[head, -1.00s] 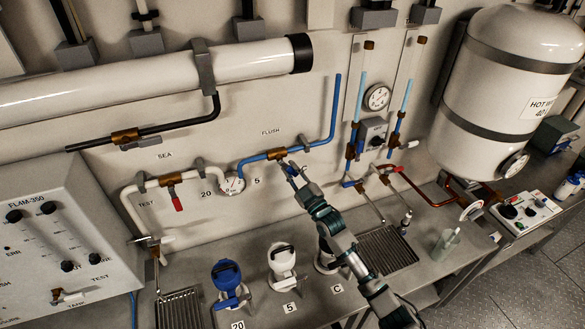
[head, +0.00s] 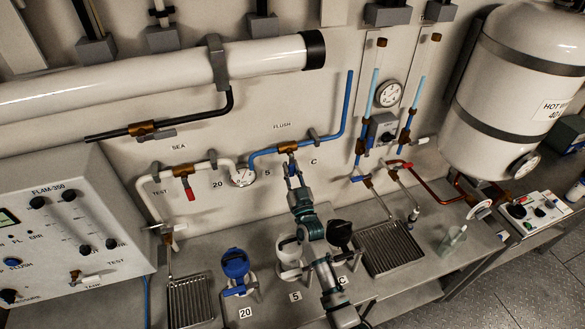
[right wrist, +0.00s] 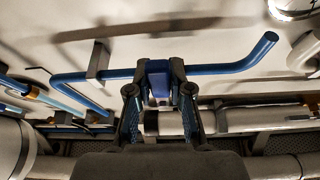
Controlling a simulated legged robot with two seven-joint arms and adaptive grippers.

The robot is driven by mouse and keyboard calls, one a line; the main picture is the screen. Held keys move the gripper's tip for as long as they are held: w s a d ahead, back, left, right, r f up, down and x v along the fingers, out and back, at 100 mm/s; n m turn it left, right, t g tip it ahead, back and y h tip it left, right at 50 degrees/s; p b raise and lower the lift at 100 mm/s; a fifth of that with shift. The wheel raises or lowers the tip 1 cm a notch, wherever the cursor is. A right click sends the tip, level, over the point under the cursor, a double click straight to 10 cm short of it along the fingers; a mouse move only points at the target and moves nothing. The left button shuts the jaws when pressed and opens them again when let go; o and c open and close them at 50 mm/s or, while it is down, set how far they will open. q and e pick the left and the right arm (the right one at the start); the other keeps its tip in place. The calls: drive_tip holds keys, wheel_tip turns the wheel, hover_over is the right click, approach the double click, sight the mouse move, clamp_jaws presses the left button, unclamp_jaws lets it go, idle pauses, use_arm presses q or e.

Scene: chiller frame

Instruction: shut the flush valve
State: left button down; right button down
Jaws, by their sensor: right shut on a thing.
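The flush valve (head: 288,148) is a brass body in the blue pipe (head: 342,112) on the back wall, under the FLUSH label (head: 282,126). My right gripper (head: 292,168) is just below the valve, its arm coming up from the bottom. In the right wrist view, the two dark fingers (right wrist: 159,98) are shut on the blue valve handle (right wrist: 158,82), one on each side. The handle points away from the pipe towards the gripper, across the pipe's line. The fingers partly hide the handle in the head view. My left gripper is out of view.
Blue (head: 235,263), white (head: 289,252) and black (head: 340,235) funnel-like fittings stand on the bench near my arm. A drain grate (head: 392,247) is to the right.

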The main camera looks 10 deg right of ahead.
sight(288, 148)
drive_tip(key=shift+a+f, duration=0.2)
drive_tip(key=shift+f, duration=0.45)
drive_tip(key=c, duration=1)
unclamp_jaws()
drive_tip(key=shift+r, duration=0.1)
drive_tip(key=shift+c, duration=0.2)
drive_tip(key=shift+a+r, duration=0.1)
drive_tip(key=shift+r, duration=0.05)
drive_tip(key=shift+r, duration=0.1)
drive_tip(key=shift+a+r, duration=0.1)
drive_tip(key=shift+r, duration=0.2)
wheel_tip(288, 148, up, 9)
drive_tip(key=shift+f, duration=0.2)
drive_tip(key=shift+w+r, duration=0.15)
drive_tip(key=shift+r, duration=0.1)
